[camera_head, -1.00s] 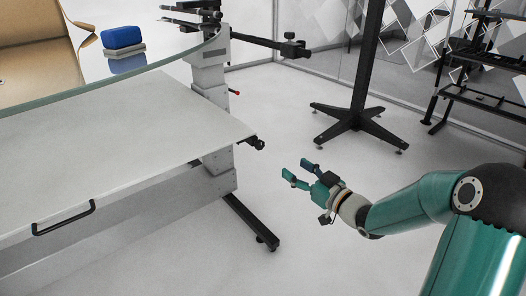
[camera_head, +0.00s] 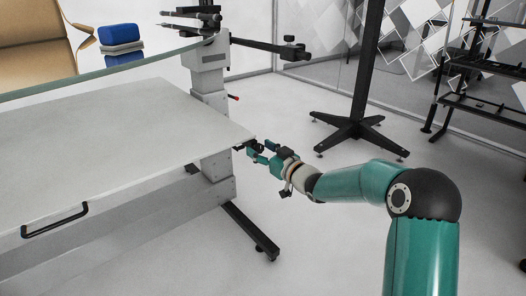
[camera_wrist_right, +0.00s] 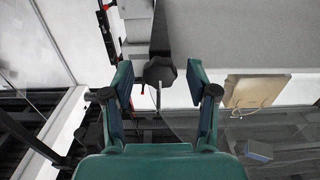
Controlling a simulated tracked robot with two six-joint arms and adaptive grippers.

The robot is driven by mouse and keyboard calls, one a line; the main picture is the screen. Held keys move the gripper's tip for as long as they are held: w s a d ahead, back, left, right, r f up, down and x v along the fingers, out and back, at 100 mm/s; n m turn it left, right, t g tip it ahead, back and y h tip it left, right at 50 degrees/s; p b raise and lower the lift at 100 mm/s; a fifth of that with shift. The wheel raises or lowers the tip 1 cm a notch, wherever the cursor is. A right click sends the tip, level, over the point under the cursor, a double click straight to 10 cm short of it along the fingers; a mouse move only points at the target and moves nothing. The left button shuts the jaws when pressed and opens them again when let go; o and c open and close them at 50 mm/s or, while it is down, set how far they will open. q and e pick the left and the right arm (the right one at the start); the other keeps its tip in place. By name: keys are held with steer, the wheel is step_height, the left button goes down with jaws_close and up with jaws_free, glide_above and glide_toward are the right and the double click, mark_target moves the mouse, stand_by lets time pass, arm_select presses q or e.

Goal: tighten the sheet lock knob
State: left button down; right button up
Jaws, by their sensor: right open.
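The sheet lock knob is a small black lobed knob (camera_head: 251,149) at the right corner of the light grey sheet table (camera_head: 120,140). In the right wrist view the dark knob (camera_wrist_right: 159,71) sits between the tips of my right gripper's fingers, with a visible gap on each side. My right gripper (camera_head: 262,152) is open and reaches the knob from the right. In the head view its fingertips partly cover the knob. I cannot tell how deep the knob lies between the fingers. My left gripper is not in view.
A grey lifting column (camera_head: 211,100) with a red-tipped lever (camera_head: 233,97) stands behind the corner. A black foot (camera_head: 250,230) extends on the floor below. A black stand (camera_head: 355,125) is farther back.

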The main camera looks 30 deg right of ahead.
steer(key=c, duration=1)
steer(key=shift+d, duration=0.25)
jaws_close()
steer(key=shift+a, duration=0.15)
